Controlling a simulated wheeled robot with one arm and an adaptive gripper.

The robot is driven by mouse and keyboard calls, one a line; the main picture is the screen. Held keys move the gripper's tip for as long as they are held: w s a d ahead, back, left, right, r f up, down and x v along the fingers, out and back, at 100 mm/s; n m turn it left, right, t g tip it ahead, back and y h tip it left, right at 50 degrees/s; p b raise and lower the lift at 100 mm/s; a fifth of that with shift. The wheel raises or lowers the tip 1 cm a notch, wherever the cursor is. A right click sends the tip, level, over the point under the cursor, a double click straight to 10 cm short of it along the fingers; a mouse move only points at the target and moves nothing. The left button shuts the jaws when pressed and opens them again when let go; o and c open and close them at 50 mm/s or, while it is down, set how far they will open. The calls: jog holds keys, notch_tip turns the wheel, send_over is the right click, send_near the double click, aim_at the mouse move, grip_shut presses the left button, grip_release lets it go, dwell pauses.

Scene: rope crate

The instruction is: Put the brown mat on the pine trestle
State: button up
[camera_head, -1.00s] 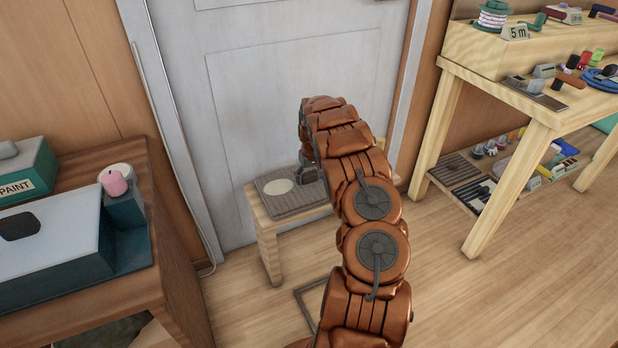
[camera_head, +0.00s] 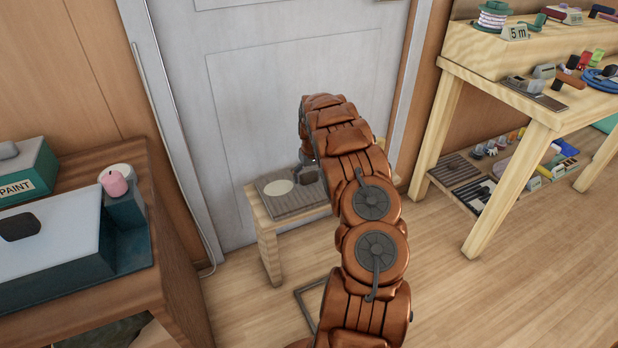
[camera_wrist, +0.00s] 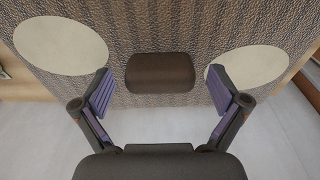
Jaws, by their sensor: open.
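The brown mat (camera_head: 297,204) is ribbed, with a pale cream oval at its left. It lies flat on the low pine trestle (camera_head: 268,244) in front of the door. In the wrist view the mat (camera_wrist: 210,35) shows two cream ovals with a dark brown block-like grip (camera_wrist: 160,72) between them. My gripper (camera_head: 307,172) is over the right part of the mat, partly hidden by my arm. In the wrist view my gripper (camera_wrist: 160,92) is open, its purple-padded fingers spread to either side of the grip with gaps. The right end of the mat is hidden in the head view.
A grey door (camera_head: 270,100) stands right behind the trestle. A brown cabinet (camera_head: 180,270) is at the left. A pale wooden workbench (camera_head: 540,125) with a loaded lower shelf is at the right. The floor (camera_head: 450,300) between is mostly clear.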

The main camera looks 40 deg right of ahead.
aim_at(311, 185)
notch_tip(311, 185, up, 11)
jog(key=s, duration=0.1)
jog(key=shift+a+p, duration=0.35)
jog(key=shift+p, duration=0.1)
jog(key=s+a+r+g, duration=0.1)
jog(key=s+a+r, duration=0.35)
jog(key=a, duration=0.45)
jog(key=s+a+r+n, duration=0.1)
jog(key=s+a+r, duration=0.35)
jog(key=a, duration=0.45)
jog(key=s+a+r+g, duration=0.1)
jog(key=s+a+r, duration=0.3)
jog(key=a, duration=0.5)
jog(key=s+a+n+g, duration=0.1)
jog(key=s+a, duration=0.7)
jog(key=s, duration=0.4)
jog(key=s+a+r+n+g, duration=0.1)
jog(key=s+a, duration=0.7)
jog(key=s, duration=0.3)
jog(key=shift+s+a+r+n+y, duration=0.15)
jog(key=shift+s+a+n+y, duration=0.15)
jog(key=shift+s+n, duration=0.1)
jog(key=shift+r, duration=0.1)
notch_tip(311, 185, up, 23)
jog(key=s+p, duration=0.1)
jog(key=p, duration=2.1)
jog(key=shift+s+t, duration=0.2)
jog(key=shift+t, duration=0.2)
